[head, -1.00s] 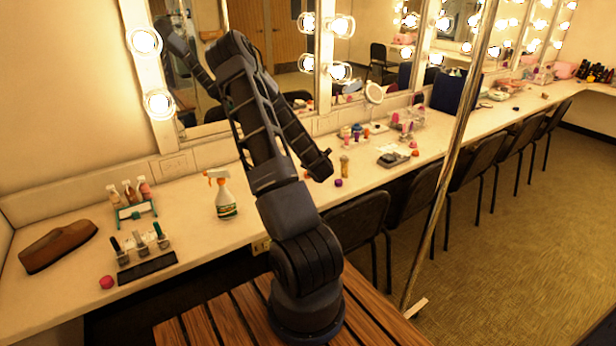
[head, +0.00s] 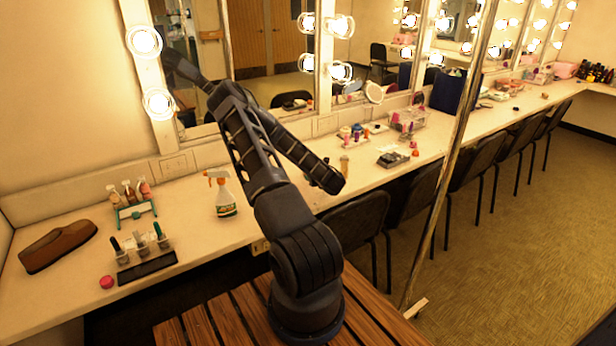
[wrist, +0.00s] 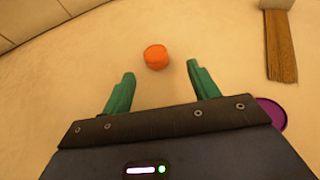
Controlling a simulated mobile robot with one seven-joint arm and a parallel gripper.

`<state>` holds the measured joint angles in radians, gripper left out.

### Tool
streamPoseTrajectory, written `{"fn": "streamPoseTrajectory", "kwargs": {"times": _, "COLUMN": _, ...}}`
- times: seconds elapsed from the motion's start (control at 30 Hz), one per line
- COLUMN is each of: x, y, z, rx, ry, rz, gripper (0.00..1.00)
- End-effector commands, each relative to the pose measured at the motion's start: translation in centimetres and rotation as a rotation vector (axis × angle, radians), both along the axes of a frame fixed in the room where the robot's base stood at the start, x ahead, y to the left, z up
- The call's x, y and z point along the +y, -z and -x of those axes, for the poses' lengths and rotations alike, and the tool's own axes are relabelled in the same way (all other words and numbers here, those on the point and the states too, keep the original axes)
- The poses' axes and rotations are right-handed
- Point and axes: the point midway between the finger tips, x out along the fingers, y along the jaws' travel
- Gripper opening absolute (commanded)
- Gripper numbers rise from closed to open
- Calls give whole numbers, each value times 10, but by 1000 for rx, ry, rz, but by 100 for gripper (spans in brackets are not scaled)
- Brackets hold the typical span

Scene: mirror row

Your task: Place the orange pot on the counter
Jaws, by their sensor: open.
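The orange pot (wrist: 156,57) is a small round orange piece in the wrist view. It stands on the pale counter (wrist: 90,60), just ahead of the green fingertips and roughly centred between them. My gripper (wrist: 161,69) is open and empty, with its fingers apart on either side of the line to the pot. No finger visibly touches the pot. In the head view the counter (head: 190,235) runs below the mirrors. My arm hides the orange pot and my fingers there.
A purple pot (wrist: 270,113) sits partly hidden beside my gripper's right side. In the head view, a spray bottle (head: 222,195) is left of my arm, and chairs (head: 355,220) line the counter's front.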

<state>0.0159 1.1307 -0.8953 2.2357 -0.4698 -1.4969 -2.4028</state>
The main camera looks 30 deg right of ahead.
Motion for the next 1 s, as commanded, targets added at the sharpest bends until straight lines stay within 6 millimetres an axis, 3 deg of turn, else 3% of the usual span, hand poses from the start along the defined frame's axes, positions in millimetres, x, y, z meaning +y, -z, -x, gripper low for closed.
{"fn": "streamPoseTrajectory", "kwargs": {"times": 0.37, "x": -2, "y": 8, "z": -23, "rx": -1, "ry": 0, "rz": -1, "gripper": 60}}
{"fn": "streamPoseTrajectory", "kwargs": {"times": 0.63, "x": -6, "y": 20, "z": -55, "rx": -1, "ry": 2, "rz": -1, "gripper": 60}}
{"fn": "streamPoseTrajectory", "kwargs": {"times": 0.9, "x": -7, "y": 22, "z": -60, "rx": -2, "ry": 2, "rz": -2, "gripper": 60}}
{"fn": "streamPoseTrajectory", "kwargs": {"times": 1.0, "x": -7, "y": 22, "z": -60, "rx": -2, "ry": 2, "rz": -2, "gripper": 42}}
